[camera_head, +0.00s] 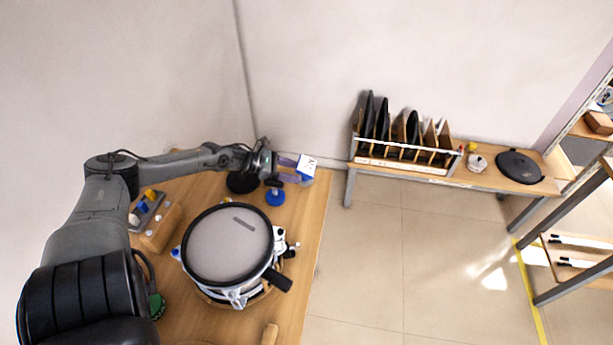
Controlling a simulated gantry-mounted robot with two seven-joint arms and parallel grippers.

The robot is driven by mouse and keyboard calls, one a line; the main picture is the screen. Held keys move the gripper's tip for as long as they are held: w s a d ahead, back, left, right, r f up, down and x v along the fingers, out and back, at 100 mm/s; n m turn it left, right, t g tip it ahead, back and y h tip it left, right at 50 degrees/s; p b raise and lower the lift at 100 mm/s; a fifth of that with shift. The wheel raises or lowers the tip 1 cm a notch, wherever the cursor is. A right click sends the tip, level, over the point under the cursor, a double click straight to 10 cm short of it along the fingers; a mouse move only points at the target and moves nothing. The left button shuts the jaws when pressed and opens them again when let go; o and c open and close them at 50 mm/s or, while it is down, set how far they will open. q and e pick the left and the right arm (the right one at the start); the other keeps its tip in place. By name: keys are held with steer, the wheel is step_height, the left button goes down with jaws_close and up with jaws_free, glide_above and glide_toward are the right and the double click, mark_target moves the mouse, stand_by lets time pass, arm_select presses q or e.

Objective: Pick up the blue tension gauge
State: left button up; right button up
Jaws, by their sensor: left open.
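The blue tension gauge (275,198) is a small round blue piece on the wooden table, behind and to the right of the drum. A dark part shows just above it; I cannot tell whether that belongs to the gauge or to my gripper. My left gripper (273,173) reaches in from the left at the back of the table, close to the gauge and just behind it in the picture. It is open. Its fingertips are small and partly merge with the things around them, so contact cannot be told. My right gripper is out of view.
A drum (228,245) with a grey mesh head fills the table's middle. A white-and-blue box (307,166) stands by the gripper, and a black disc (242,183) lies to its left. A wooden tray (146,211) is at left. A rack (405,167) of dark pads stands on a bench.

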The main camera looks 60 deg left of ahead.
mark_target(306, 174)
arm_select(q)
steer(key=shift+b+x, duration=0.5)
steer(key=shift+x, duration=0.4)
steer(key=shift+b+x, duration=0.7)
steer(key=shift+x, duration=1.15)
steer(key=shift+s, duration=0.1)
jaws_close()
